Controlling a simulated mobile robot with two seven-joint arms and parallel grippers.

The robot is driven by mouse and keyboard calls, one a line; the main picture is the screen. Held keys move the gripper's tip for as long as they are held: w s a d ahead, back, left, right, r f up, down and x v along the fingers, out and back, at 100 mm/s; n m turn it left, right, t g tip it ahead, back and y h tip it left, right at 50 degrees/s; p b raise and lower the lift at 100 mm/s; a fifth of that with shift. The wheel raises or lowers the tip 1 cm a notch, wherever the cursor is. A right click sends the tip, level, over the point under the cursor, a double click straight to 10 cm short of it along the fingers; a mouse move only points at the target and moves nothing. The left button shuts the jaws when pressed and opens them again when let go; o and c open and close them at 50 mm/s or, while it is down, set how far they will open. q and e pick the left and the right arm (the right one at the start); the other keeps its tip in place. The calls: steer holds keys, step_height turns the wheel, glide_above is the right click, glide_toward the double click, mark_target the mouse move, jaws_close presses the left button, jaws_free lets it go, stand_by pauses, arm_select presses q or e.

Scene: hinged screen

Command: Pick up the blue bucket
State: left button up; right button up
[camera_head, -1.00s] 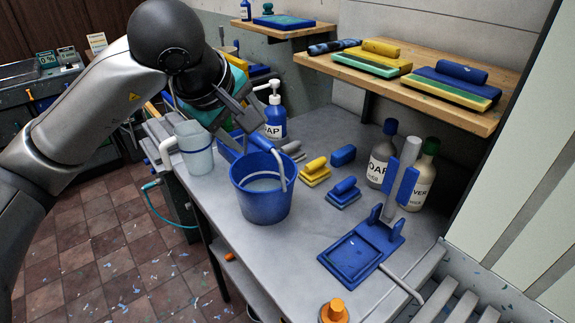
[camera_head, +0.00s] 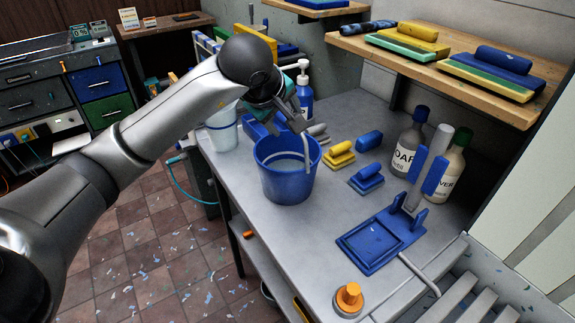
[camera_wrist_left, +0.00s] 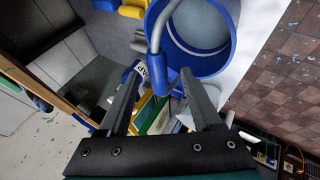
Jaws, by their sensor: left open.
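The blue bucket (camera_head: 286,187) stands upright on the grey workbench (camera_head: 262,235). In the left wrist view it (camera_wrist_left: 222,58) is at the top right, with its rim and pale inside showing. Its curved light handle (camera_head: 307,150) rises to my left gripper (camera_head: 298,122), which is above the bucket's far rim. In the wrist view the handle's blue grip (camera_wrist_left: 160,82) shows between my open left fingers (camera_wrist_left: 161,72). I cannot tell whether either finger touches it. My right gripper is not in view.
A pale jug (camera_head: 221,135) and a soap pump bottle (camera_head: 304,95) stand close to the bucket. Yellow (camera_head: 339,155) and blue (camera_head: 367,180) sponge-like blocks lie to its right. A wooden shelf (camera_head: 400,75) overhangs the back right.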

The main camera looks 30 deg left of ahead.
mark_target(286, 118)
arm_select(q)
steer(key=shift+x, duration=1.75)
steer(key=shift+w+a+r, duration=0.1)
steer(key=shift+c, duration=0.3)
jaws_close()
steer(key=shift+r, duration=0.15)
